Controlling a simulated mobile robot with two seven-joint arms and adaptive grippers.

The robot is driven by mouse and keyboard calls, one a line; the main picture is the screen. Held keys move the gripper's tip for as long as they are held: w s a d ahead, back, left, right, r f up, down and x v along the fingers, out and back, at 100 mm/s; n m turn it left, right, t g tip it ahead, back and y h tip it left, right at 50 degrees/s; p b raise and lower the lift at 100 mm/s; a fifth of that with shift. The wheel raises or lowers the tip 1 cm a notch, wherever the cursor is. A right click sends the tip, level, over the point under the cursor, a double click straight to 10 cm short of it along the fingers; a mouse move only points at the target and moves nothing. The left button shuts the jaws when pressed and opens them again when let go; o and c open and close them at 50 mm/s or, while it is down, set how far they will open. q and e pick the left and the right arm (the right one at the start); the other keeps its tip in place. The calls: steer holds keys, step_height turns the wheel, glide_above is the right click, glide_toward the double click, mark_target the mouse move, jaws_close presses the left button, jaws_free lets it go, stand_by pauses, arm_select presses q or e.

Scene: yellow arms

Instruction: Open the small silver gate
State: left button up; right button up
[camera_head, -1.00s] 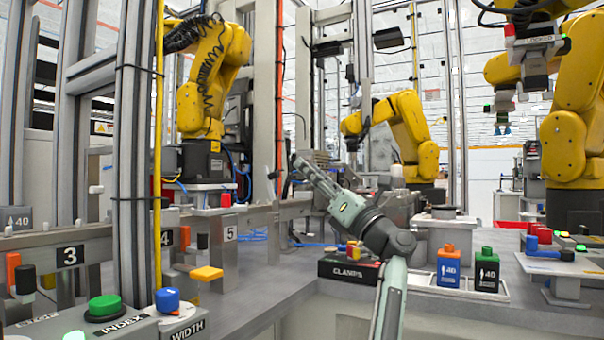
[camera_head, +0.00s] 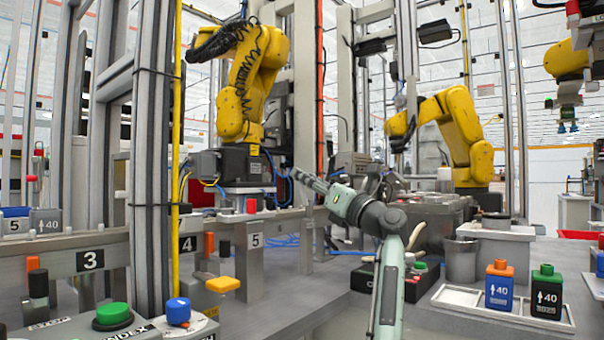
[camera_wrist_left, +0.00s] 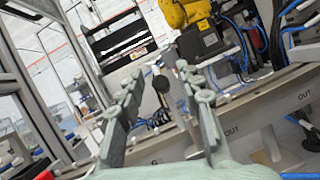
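My left gripper (camera_head: 296,175) reaches away over the conveyor rail, just right of the post marked 5. In the left wrist view its two fingers (camera_wrist_left: 158,85) are spread apart, so it is open. A round black knob (camera_wrist_left: 160,83) shows between the fingers, and I see no finger closed on it. A narrow silver upright piece (camera_wrist_left: 177,98) stands behind the right finger; it may be the small silver gate, but the finger hides much of it. In the head view the gripper covers that spot. My right gripper is not in view.
The silver rail (camera_head: 60,246) runs across the left side. A tall grey post and a yellow pole (camera_head: 176,150) stand in front of it. A control panel with a green button (camera_head: 113,314) is at lower left. A white tray (camera_head: 462,300) holds orange- and green-capped bottles at right.

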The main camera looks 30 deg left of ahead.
arm_select(q)
steer(key=shift+x, duration=2.05)
jaws_close()
